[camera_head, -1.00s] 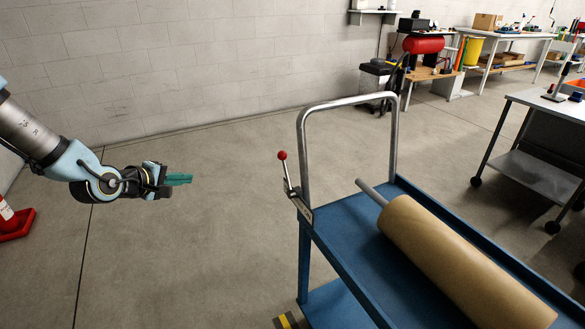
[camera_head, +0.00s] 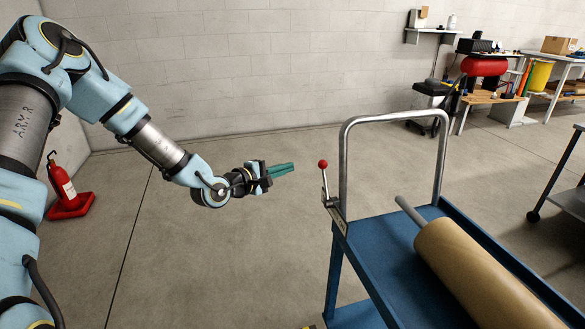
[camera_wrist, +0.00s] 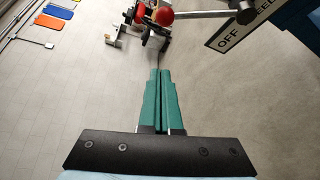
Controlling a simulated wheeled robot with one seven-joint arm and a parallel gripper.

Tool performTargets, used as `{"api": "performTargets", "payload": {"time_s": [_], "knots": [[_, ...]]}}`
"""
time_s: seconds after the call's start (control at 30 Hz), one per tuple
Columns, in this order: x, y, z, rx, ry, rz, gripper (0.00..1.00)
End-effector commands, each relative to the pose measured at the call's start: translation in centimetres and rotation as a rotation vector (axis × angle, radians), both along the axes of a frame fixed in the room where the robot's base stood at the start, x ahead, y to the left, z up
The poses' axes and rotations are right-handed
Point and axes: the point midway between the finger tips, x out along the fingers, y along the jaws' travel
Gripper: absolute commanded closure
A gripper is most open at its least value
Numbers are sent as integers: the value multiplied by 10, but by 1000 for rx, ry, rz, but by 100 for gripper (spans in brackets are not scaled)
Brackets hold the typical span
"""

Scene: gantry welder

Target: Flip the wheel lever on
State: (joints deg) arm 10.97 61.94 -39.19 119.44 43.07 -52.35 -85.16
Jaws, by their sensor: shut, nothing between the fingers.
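The wheel lever (camera_head: 324,182) is a thin metal rod with a red ball knob (camera_head: 323,164). My gripper (camera_head: 292,167) has teal fingers pressed together and empty. It is left of the knob, apart from it, pointing right. In the wrist view, my gripper (camera_wrist: 159,72) is shut. The knob (camera_wrist: 163,16) and rod (camera_wrist: 208,14) show beyond the fingertips at the top, beside the plate (camera_wrist: 232,32), which reads "OFF" and part of another word.
A brown roll (camera_head: 485,270) lies on the cart, whose metal handle (camera_head: 344,160) rises behind the lever. A fire extinguisher (camera_head: 63,182) stands at left by the wall. Workbenches (camera_head: 485,98) stand at the back right. The floor between my arm and the cart is clear.

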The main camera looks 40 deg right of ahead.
Motion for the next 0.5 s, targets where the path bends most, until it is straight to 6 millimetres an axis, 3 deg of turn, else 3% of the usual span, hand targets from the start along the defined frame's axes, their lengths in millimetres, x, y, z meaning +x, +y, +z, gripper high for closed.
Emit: {"api": "performTargets", "payload": {"time_s": [0.4,0.5], "knots": [[8,-76,-12,0,-1,-3,100],[0,-79,-8,3,0,-4,100]]}}
